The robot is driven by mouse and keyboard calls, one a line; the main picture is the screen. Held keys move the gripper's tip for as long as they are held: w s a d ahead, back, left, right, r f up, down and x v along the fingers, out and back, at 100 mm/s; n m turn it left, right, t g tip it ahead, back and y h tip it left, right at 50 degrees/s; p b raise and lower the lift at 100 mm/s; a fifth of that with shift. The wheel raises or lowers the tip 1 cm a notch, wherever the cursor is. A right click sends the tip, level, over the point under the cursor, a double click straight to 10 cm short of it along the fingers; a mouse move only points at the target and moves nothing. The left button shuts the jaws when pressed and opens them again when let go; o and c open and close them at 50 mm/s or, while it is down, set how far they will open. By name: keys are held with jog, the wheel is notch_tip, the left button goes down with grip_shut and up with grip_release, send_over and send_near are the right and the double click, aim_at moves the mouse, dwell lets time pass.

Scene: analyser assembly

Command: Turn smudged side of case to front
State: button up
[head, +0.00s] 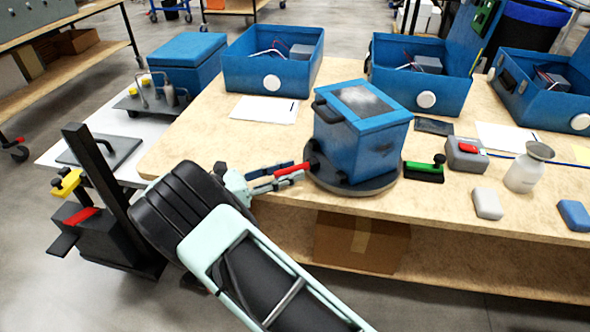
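A closed blue case (345,140) stands on a dark round turntable (350,186) near the table's front edge. Its top has a dark panel with a greyish, cloudy patch. A black handle sits on its left-facing side. A faint dark mark shows on its right-front side, around the lower middle; the far sides are hidden. My gripper (284,176) is at the left of the turntable, by a red bar (292,171) at the turntable's left edge. The fingers lie close along the bar. I cannot tell whether they grip it.
A green bar with a black knob (425,171) lies right of the turntable. Open blue cases (262,87) stand along the back. Bare tabletop lies left of the case.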

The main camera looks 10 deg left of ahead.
aim_at(309, 168)
jog(key=v, duration=1)
jog(key=shift+c, duration=0.6)
